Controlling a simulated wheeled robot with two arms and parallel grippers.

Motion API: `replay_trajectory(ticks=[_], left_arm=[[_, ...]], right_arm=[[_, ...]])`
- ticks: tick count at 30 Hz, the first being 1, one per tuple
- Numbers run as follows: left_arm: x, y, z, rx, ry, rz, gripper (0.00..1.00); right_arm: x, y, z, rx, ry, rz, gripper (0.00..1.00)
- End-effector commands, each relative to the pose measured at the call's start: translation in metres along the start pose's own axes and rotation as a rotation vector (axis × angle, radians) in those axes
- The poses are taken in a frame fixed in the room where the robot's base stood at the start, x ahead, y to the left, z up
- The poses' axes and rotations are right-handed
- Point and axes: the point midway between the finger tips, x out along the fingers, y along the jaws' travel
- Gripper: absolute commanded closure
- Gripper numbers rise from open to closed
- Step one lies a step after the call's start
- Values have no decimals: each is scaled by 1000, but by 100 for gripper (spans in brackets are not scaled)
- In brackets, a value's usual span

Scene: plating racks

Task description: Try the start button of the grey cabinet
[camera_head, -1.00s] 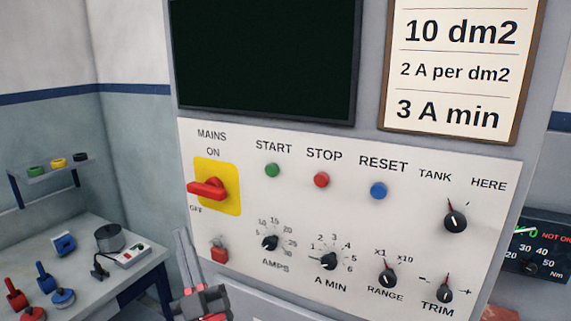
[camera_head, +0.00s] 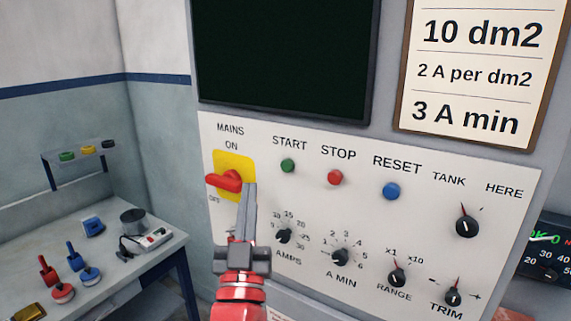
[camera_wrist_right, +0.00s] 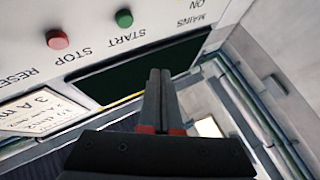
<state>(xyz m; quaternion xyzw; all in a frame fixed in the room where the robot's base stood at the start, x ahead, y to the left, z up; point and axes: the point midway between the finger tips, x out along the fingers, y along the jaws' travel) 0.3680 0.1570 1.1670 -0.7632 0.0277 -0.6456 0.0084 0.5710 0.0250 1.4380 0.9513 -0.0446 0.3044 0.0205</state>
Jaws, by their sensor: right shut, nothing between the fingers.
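The grey cabinet (camera_head: 385,130) has a white control panel with a green START button (camera_head: 288,165) at its upper left. The button also shows in the right wrist view (camera_wrist_right: 124,18). My right gripper (camera_head: 249,188) is shut and empty. In the head view its fingertips overlap the lower right of the yellow mains plate, below and left of the START button. No contact with the button shows. The red mains switch (camera_head: 224,181) lies sideways on its yellow plate (camera_head: 236,162). The screen (camera_head: 285,55) above is dark. My left gripper is not in view.
Red STOP (camera_head: 335,177) and blue RESET (camera_head: 391,190) buttons sit to the right of START. Knobs, including the AMPS knob (camera_head: 284,236), line the lower panel. A bench (camera_head: 120,275) with small tools stands at left. A framed sign (camera_head: 478,75) hangs at upper right.

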Motion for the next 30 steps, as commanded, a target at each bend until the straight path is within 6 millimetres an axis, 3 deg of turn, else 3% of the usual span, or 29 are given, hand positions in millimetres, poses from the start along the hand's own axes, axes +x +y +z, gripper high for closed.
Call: replay_trajectory(ticks=[11,18,30], left_arm=[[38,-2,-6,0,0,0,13],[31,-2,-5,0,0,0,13],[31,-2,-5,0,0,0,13]], right_arm=[[39,28,23,-2,-1,2,100],[51,37,37,0,1,0,100],[54,39,38,0,2,-1,100]])
